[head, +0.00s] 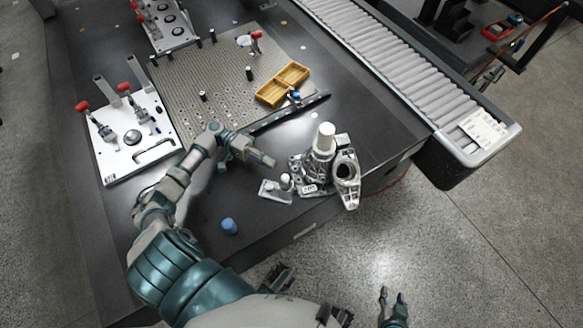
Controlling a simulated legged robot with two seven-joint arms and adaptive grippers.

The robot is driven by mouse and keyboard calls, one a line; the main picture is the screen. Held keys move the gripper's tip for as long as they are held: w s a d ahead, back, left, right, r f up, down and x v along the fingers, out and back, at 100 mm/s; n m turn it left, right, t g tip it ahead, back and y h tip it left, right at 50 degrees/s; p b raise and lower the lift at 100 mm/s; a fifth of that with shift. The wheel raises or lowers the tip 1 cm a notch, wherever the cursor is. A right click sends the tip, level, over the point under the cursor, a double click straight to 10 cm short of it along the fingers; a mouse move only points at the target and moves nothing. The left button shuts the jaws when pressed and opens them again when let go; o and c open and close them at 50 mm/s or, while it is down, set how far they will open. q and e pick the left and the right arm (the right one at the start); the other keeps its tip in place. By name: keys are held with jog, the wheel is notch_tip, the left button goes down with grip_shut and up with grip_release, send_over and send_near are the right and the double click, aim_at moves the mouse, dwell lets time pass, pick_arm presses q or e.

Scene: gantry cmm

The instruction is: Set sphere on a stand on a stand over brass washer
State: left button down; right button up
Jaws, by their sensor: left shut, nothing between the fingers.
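A small pale ball-like top on a short stand (285,179) is near the table's front edge, beside a cluster of grey metal parts; I take it for the sphere on a stand. A flat grey plate (272,193) lies at its left. I cannot make out a brass washer. My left gripper (270,162) is shut and empty, a little above and left of the ball in the picture, apparently apart from it. My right gripper (394,294) is low at the right, off the table over the floor, with its fingers apart and empty.
A metal assembly with a white-capped cylinder (325,138) and a grey bracket (346,172) crowd the sphere's right. A blue cylinder (229,226) stands near the front edge. A yellow tray (283,85), perforated plate (215,95) and clamp fixture (128,138) lie behind.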

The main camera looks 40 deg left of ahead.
aim_at(293, 182)
pick_arm(q)
jog(key=shift+d, duration=0.6)
jog(key=d, duration=0.2)
jog(key=shift+w+d+f+p, duration=0.2)
jog(key=shift+d+f+p, duration=0.1)
jog(key=shift+d, duration=0.1)
jog(key=d, duration=0.4)
jog(key=shift+w+d+r, duration=0.1)
jog(key=shift+r, duration=0.05)
jog(key=shift+d+r, duration=0.1)
jog(key=shift+d, duration=0.35)
jog(key=shift+a, duration=0.55)
jog(key=shift+s+a+p, duration=0.45)
jog(key=shift+s+p, duration=0.05)
jog(key=shift+s, duration=0.3)
jog(key=shift+s+d, duration=0.1)
jog(key=shift+d, duration=0.55)
pick_arm(e)
jog(key=s+g, duration=0.1)
jog(key=s, duration=0.1)
jog(key=s+f+g, duration=0.1)
jog(key=s, duration=0.2)
jog(key=shift+d+f+g+h, duration=0.15)
jog(key=shift+d+g+h, duration=0.05)
jog(key=shift+g+h, duration=0.2)
